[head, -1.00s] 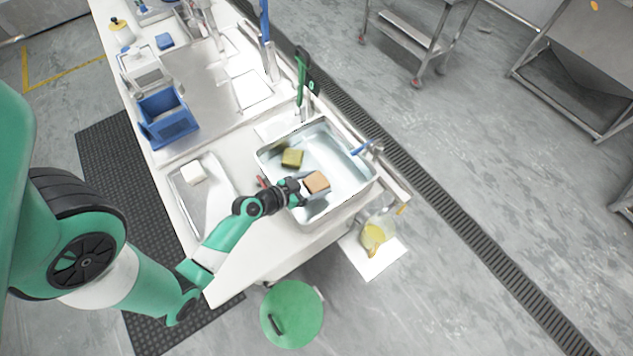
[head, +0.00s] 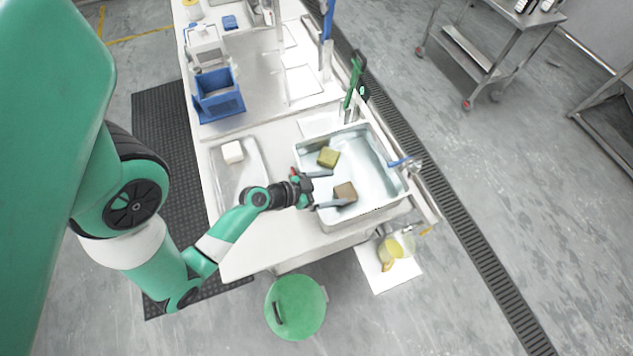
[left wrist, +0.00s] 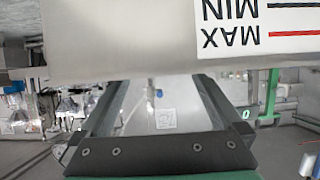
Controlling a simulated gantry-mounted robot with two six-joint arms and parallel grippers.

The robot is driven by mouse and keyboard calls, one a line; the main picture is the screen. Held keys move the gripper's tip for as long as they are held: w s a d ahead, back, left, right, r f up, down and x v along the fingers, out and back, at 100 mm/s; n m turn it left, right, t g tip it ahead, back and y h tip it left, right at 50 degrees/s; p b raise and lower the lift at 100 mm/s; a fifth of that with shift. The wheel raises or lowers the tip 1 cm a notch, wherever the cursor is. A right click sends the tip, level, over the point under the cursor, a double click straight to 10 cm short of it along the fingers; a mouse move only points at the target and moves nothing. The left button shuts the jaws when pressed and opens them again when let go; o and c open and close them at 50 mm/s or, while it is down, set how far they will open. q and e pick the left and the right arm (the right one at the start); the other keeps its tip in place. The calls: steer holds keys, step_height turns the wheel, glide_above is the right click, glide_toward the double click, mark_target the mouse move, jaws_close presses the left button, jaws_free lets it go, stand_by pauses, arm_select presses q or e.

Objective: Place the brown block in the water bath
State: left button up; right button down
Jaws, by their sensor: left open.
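The brown block (head: 345,192) lies inside the metal water bath (head: 383,209), near its front left side, and looks darkened. An olive-yellow block (head: 328,157) is also in the bath, towards the back left. My left gripper (head: 325,188) is open and empty at the bath's left wall. Its fingers are spread wide, with the nearer fingertip close beside the brown block; whether they touch is unclear. In the left wrist view the fingers (left wrist: 160,100) stand apart below a pale wall with an upside-down MAX/MIN label (left wrist: 258,25). No block shows there. My right gripper is not seen.
A white block (head: 232,152) sits on a metal tray (head: 232,185) left of the bath. A blue bin (head: 218,106) and a green-handled stand (head: 354,82) are farther back. A blue-handled tap (head: 405,162) is on the bath's right. A green round bin (head: 296,307) stands in front.

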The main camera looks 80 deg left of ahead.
arm_select(q)
steer(key=p+v, duration=0.2)
steer(key=v, duration=0.1)
steer(key=p+v, duration=0.2)
steer(key=v, duration=0.1)
steer(key=shift+w+a+r, duration=0.1)
steer(key=shift+w+r, duration=0.05)
steer(key=shift+r, duration=0.1)
steer(key=shift+s+f, duration=0.15)
steer(key=shift+s, duration=0.15)
